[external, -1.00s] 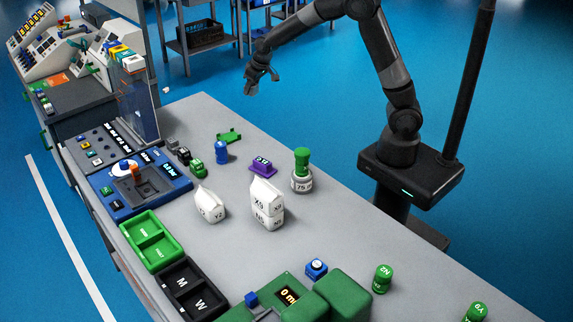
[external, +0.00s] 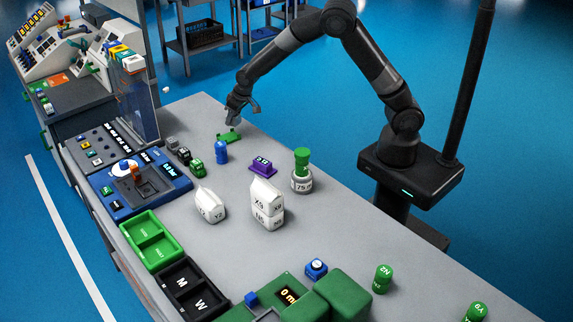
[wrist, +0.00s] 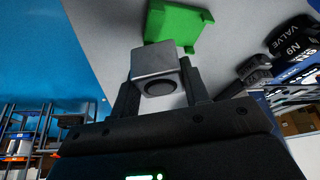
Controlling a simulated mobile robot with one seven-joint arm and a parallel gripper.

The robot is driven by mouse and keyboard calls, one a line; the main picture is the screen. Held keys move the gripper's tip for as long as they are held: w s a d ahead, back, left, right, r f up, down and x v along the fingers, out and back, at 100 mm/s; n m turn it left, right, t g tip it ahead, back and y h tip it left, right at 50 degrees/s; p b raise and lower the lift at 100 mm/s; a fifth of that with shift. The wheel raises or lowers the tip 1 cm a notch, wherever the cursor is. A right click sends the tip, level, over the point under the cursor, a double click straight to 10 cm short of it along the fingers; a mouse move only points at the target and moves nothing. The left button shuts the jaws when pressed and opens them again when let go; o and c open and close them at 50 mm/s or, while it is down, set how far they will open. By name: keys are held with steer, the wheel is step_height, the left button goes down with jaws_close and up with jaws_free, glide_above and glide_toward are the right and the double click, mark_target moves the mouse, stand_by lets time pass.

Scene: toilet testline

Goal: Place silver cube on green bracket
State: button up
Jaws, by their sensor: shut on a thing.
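The silver cube (wrist: 155,65) is held between the fingers of my gripper (wrist: 160,92) in the wrist view. It has a dark round recess on the face toward the camera. The green bracket (external: 229,137) lies on the grey table near its far end. In the wrist view the bracket (wrist: 180,24) is just beyond the cube, which overlaps its lower edge. I cannot tell whether cube and bracket touch. In the external view my gripper (external: 240,116) is just above the bracket; the cube is too small or hidden to make out there.
A blue bottle-like item (external: 221,152), a purple block (external: 262,166) and a green-topped jar (external: 302,172) stand nearby. White cartons (external: 267,205) are nearer. Small black and green blocks (external: 195,167) stand left of the blue item. Bare table lies right of the bracket.

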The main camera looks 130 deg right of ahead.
mark_target(234, 123)
steer(key=shift+f, duration=1.25)
steer(key=shift+f, duration=0.5)
steer(key=o, duration=1)
steer(key=shift+r, duration=0.35)
steer(key=v, duration=1.2)
steer(key=shift+r, duration=0.2)
